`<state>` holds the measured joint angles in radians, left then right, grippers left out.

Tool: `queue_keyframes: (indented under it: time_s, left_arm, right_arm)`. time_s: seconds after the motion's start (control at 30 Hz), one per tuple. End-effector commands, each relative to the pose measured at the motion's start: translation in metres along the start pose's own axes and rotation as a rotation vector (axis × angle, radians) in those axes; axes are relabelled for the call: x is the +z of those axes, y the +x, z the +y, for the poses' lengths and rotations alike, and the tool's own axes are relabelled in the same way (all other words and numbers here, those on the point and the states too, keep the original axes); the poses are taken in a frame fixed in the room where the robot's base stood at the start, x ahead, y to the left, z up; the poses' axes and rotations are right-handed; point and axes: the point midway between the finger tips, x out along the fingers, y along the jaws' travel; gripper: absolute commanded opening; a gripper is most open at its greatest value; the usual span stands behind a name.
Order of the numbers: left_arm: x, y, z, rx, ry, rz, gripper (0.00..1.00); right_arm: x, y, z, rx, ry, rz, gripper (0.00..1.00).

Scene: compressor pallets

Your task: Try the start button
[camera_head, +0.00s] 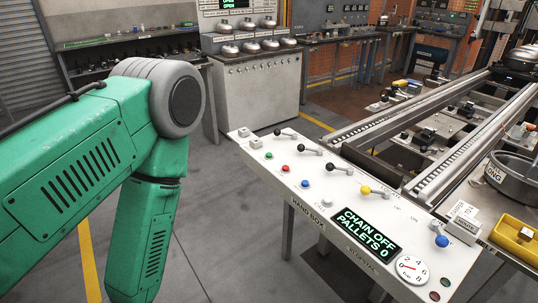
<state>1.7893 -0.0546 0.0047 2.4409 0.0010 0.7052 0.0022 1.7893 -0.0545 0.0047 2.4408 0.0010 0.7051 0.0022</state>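A white control panel (310,213) labelled "HAND BOX" stands right of centre. A green button (269,155) sits near its far left end, followed by a red button (286,168), a blue button (305,183) and a pale button (328,202). Small labels are unreadable, so I cannot tell which is the start button. The display (365,232) reads "CHAIN OFF" and "PALLETS 0". My green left arm comes in from the left and bends down, apart from the panel in the picture. Its gripper is out of frame. My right arm and gripper are not in view.
Levers with black knobs (329,167), a yellow knob (365,190) and a blue knob (441,240) rise along the panel's far side. A dial (412,268) sits at its near right end. Conveyor rails (470,145) run behind. Grey floor (235,240) is open before the panel.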

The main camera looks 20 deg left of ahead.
Motion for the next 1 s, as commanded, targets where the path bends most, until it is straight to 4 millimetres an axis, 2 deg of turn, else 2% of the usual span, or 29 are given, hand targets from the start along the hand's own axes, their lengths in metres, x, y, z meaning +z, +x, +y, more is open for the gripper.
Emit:
queue_keyframes:
  time_s: [0.03,0.1,0.13,1.0]
  left_arm:
    - [0.0000,0.0000,0.0000,0.000,0.000,0.000,0.26]
    - [0.0000,0.0000,0.0000,0.000,0.000,0.000,0.01]
    - [0.0000,0.0000,0.0000,0.000,0.000,0.000,0.00]
    - [0.0000,0.0000,0.0000,0.000,0.000,0.000,0.00]
  right_arm:
    - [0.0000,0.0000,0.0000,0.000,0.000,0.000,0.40]
    - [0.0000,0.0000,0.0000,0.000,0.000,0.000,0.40]
    - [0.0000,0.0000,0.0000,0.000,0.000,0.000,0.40]
    - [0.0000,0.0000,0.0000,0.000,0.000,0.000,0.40]
